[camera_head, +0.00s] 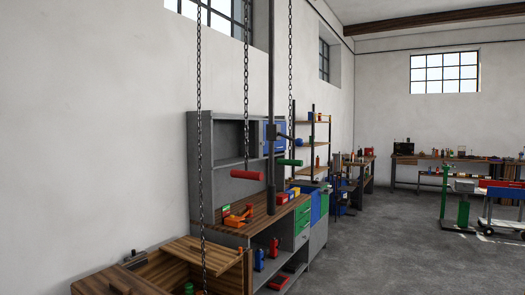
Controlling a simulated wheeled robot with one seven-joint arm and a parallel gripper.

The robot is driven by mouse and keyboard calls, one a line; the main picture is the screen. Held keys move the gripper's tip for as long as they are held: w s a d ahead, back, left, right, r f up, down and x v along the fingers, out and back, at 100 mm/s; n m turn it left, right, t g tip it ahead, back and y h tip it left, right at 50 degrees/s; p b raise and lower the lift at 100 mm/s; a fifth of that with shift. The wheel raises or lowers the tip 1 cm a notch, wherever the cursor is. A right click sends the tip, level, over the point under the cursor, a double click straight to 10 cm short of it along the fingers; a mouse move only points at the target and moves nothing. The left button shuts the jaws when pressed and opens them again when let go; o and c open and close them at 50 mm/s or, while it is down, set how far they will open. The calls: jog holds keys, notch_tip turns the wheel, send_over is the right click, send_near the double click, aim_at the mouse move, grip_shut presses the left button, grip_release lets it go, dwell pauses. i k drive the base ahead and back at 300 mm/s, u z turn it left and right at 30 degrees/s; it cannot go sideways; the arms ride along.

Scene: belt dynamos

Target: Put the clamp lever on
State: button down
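I cannot pick out a clamp lever or a dynamo in the head view. My gripper is not in view, nor is any part of my arm that I can be sure of. A dark upright bar (271,95) comes down from above in front of the workbench. Near its lower end are a red cylindrical grip (247,175) and a green cylindrical grip (290,163). Whether either belongs to a clamp is not clear.
Chains (199,130) hang in the foreground. A grey workbench (262,222) with orange tools stands along the left wall, behind an open wooden chest (160,275). A green stand (464,212) and a blue trolley (500,224) are at right. The grey floor (390,250) between is clear.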

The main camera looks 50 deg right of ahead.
aim_at(299, 142)
jog(key=u, duration=1.7)
jog(key=k, duration=1.3)
jog(key=z, duration=1.6)
